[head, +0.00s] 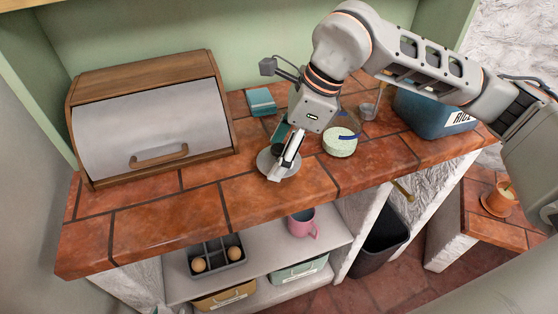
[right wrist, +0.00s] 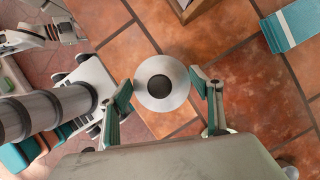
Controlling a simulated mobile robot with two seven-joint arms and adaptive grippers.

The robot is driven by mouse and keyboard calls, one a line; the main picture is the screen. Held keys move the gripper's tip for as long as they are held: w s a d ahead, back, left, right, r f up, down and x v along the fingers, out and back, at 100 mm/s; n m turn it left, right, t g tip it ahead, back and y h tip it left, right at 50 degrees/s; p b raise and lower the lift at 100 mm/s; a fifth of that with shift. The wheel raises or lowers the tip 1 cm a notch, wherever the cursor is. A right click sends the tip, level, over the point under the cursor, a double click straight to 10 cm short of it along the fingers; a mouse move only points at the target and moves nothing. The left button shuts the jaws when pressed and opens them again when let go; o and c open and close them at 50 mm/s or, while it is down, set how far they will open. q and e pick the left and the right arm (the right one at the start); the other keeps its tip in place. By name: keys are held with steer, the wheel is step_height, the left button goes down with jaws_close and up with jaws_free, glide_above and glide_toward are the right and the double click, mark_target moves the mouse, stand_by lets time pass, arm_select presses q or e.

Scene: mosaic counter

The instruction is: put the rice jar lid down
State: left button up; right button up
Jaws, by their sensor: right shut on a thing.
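The rice jar lid (head: 265,162) is a flat grey disc with a dark round knob. It is between the fingers of my right gripper (head: 283,165), low over the tiled counter near its front edge. I cannot tell whether it touches the tiles. In the right wrist view the lid (right wrist: 162,104) lies between the two fingertips of the right gripper (right wrist: 165,82). A clear round jar with pale green contents (head: 340,147) stands just right of the gripper. My left gripper is not in view.
A wooden bread box (head: 150,115) stands at the left. A teal block-like item (head: 261,101) lies behind the gripper, and a blue box marked RICE (head: 425,115) stands at the right. The counter's front left (head: 150,220) is bare. A pink mug (head: 303,223) stands on the shelf below.

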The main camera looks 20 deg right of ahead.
step_height(320, 180, down, 3)
steer(key=shift+f, duration=0.1)
steer(key=o, duration=1.1)
steer(key=shift+o, duration=0.2)
steer(key=shift+d+r, duration=0.1)
steer(key=shift+r, duration=0.15)
steer(key=v, duration=1.1)
steer(key=shift+r, duration=0.3)
steer(key=shift+s+d, duration=0.1)
